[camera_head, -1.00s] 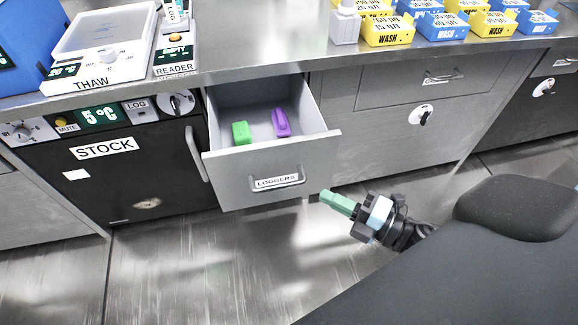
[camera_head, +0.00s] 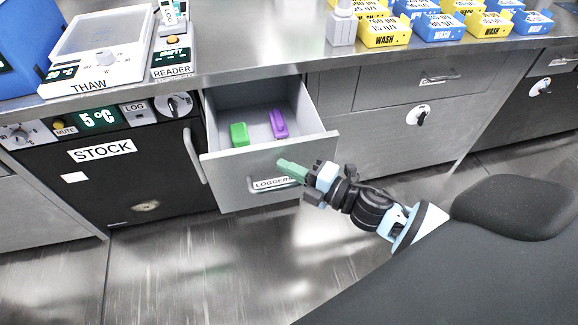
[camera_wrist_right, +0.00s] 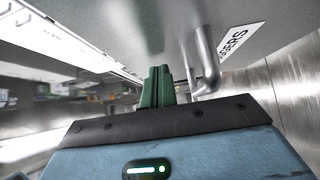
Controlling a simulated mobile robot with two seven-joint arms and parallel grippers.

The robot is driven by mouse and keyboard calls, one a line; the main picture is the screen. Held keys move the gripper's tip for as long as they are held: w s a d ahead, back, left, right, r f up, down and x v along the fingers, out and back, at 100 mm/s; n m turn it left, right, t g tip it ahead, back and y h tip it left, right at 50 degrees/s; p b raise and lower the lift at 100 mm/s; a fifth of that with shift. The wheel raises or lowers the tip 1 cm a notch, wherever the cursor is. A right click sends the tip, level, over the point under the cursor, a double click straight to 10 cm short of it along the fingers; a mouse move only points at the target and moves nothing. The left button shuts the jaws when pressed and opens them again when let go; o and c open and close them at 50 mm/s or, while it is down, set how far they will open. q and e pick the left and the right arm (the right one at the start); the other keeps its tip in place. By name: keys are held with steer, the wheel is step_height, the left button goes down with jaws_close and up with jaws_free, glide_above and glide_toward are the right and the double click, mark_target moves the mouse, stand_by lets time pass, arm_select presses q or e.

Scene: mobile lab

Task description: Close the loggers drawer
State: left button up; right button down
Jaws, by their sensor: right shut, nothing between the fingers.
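The loggers drawer (camera_head: 230,170) stands open below the counter in the head view. A green logger (camera_head: 239,134) and a purple logger (camera_head: 279,124) lie inside it. Its front carries a bar handle and a LOGGERS label (camera_head: 272,184), partly hidden by my gripper. My right gripper (camera_head: 281,164) is shut and empty, its green fingertips in front of the drawer front by the handle's right part. In the right wrist view, the shut fingers (camera_wrist_right: 157,84) point at the drawer front beside the handle (camera_wrist_right: 204,62); I cannot tell whether they touch. My left gripper is not in view.
The black STOCK unit (camera_head: 110,185) with its vertical handle is left of the drawer. The steel counter (camera_head: 250,62) above holds the THAW device (camera_head: 100,55), the reader and several yellow and blue WASH boxes. The floor in front is clear.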

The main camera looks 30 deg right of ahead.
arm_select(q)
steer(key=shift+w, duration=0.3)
arm_select(e)
steer(key=shift+w, duration=0.25)
